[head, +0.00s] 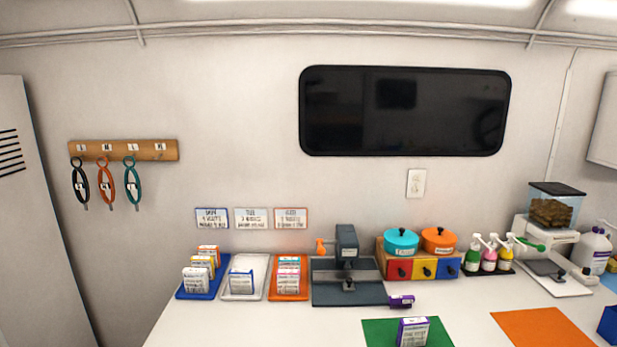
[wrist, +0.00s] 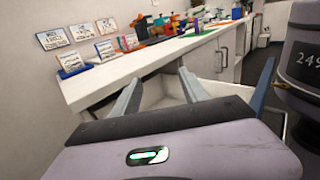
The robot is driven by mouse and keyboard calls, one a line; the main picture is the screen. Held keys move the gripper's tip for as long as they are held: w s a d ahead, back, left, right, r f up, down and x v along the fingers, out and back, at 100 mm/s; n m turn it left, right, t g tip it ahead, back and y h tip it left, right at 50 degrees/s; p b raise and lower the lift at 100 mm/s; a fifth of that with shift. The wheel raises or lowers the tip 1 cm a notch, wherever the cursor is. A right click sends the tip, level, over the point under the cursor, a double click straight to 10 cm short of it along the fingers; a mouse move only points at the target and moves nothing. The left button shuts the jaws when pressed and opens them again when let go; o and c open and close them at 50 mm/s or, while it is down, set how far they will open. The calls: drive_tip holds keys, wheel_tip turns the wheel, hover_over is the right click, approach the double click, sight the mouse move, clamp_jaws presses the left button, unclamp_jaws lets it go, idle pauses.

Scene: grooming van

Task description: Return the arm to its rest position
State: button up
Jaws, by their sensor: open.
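My gripper (wrist: 158,88) shows in the wrist view with its two pale grey fingers spread apart and nothing between them. It is apart from the white counter (wrist: 115,77), off its front side. A small green light glows on my gripper's housing. The head view shows no part of my arm or gripper, so the arm's full pose is hidden.
The counter holds a blue tray (head: 207,290), a white tray (head: 243,293) and an orange tray (head: 288,296) with small packets. A packet stands on a green mat (head: 378,331).

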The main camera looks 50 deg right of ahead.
drive_tip(key=s+d+r+m+y, duration=0.2)
drive_tip(key=r+y, duration=0.1)
drive_tip(key=r, duration=0.3)
drive_tip(key=s+d+r+m+g+y, duration=0.1)
drive_tip(key=s+d+r+m+y, duration=0.2)
drive_tip(key=r, duration=0.4)
drive_tip(key=s+d+r+m+y, duration=0.2)
drive_tip(key=r+y, duration=0.1)
drive_tip(key=r, duration=0.3)
drive_tip(key=s+a+r+m+t+y, duration=0.2)
drive_tip(key=s+a+m+t+y, duration=0.1)
drive_tip(key=s+m, duration=0.4)
drive_tip(key=s+a+r+m+t+y, duration=0.3)
drive_tip(key=s+m+t+y, duration=0.3)
drive_tip(key=s, duration=0.5)
drive_tip(key=shift+s+a+r+m+y, duration=0.2)
drive_tip(key=shift+a+r+m+y, duration=0.25)
drive_tip(key=shift+y, duration=0.45)
drive_tip(key=shift+a+f, duration=0.1)
